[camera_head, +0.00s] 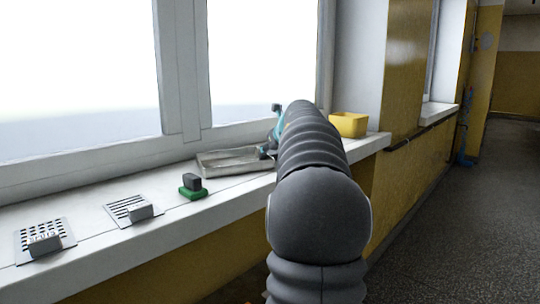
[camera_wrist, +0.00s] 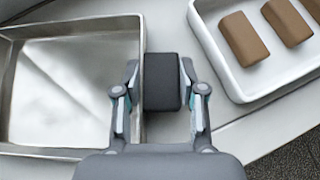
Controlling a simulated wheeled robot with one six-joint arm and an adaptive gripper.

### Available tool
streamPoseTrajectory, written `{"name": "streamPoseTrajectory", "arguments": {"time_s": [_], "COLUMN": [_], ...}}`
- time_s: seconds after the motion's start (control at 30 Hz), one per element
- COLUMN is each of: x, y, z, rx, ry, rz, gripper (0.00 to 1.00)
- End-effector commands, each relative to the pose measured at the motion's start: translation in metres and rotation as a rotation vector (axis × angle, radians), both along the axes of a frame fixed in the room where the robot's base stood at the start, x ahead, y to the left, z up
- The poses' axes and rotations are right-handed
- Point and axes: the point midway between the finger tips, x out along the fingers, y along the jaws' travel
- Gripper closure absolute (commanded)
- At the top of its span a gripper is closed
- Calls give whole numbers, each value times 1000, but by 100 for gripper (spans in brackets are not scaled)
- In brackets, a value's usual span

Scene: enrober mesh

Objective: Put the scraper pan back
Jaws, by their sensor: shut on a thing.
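The scraper pan (camera_head: 228,168) is a shallow, empty metal tray at the window sill, left of my arm. In the wrist view the pan (camera_wrist: 72,95) fills the left side, and a dark block-shaped grip (camera_wrist: 162,80) sits against its right wall. My gripper (camera_wrist: 160,92) has one finger on each side of that dark grip and is shut on it. In the head view my gripper (camera_head: 267,150) is at the pan's right end, partly hidden by my arm. I cannot tell whether the pan touches the sill.
A white tray (camera_wrist: 222,75) with brown bars lies right of my gripper. A yellow bin (camera_head: 349,125) stands farther right.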

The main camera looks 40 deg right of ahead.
Motion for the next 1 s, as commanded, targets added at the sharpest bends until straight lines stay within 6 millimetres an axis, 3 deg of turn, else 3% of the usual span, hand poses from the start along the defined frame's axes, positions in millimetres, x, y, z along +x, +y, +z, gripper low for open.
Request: {"name": "streamPoseTrajectory", "arguments": {"time_s": [0.23, 0.27, 0.33, 0.37, 0.73, 1.0], "x": [0, 0, 0, 0, -2, -34], "y": [0, 0, 0, 0, 0, 9], "z": [0, -1, -1, -1, 3, 30], "rx": [0, 0, 0, 0, 0, -2], "ry": [-2, -1, -1, 0, 0, -2], "rz": [-1, 0, 0, 0, 0, -3], "gripper": [100, 55, 38, 35, 35, 35]}}
